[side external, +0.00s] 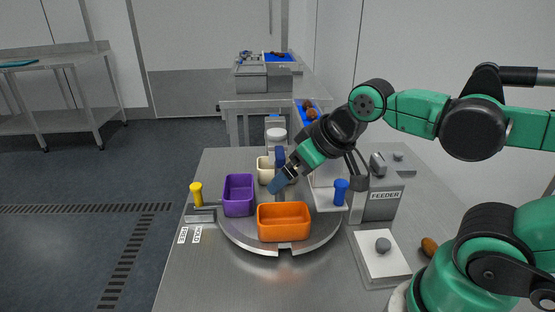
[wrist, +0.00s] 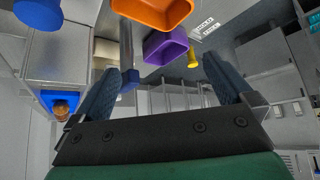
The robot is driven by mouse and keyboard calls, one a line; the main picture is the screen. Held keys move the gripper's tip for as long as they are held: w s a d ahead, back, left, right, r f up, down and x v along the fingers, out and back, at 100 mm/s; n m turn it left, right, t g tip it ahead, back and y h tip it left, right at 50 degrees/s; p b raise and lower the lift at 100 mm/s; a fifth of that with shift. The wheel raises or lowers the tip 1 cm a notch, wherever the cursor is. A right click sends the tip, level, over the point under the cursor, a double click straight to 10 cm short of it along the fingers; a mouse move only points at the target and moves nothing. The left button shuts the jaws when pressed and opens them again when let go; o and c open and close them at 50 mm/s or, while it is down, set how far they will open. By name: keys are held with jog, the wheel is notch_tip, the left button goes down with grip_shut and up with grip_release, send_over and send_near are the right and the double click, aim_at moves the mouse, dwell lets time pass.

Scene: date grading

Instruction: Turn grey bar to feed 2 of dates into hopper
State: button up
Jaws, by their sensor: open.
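My gripper (side external: 279,172) is above the turntable in the side view, tilted down to the left. Its blue fingers are spread and empty; they also show in the wrist view (wrist: 160,68). The grey feeder box (side external: 380,205), labelled FEEDER, stands to the right of my gripper. A small grey piece (side external: 378,164) sits on its top; I cannot tell whether it is the grey bar. Brown dates (side external: 311,113) lie by a blue-lined tray behind my gripper. In the wrist view, dates (wrist: 61,109) show at the left. My arm partly hides the hopper area.
The round turntable (side external: 276,246) carries an orange bin (side external: 284,222), a purple bin (side external: 239,195) and a cream bin (side external: 264,170). A yellow knob (side external: 196,194) is at left, a blue knob (side external: 341,190) at right. One date (side external: 429,247) lies near my base.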

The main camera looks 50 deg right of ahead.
notch_tip(320, 180, up, 7)
jog(key=m+g, duration=0.7)
jog(key=m, duration=2)
send_over(379, 160)
notch_tip(379, 160, down, 5)
jog(key=shift+d+f, duration=0.15)
jog(key=shift+f, duration=2.9)
jog(key=c, duration=1.3)
jog(key=shift+n, duration=0.4)
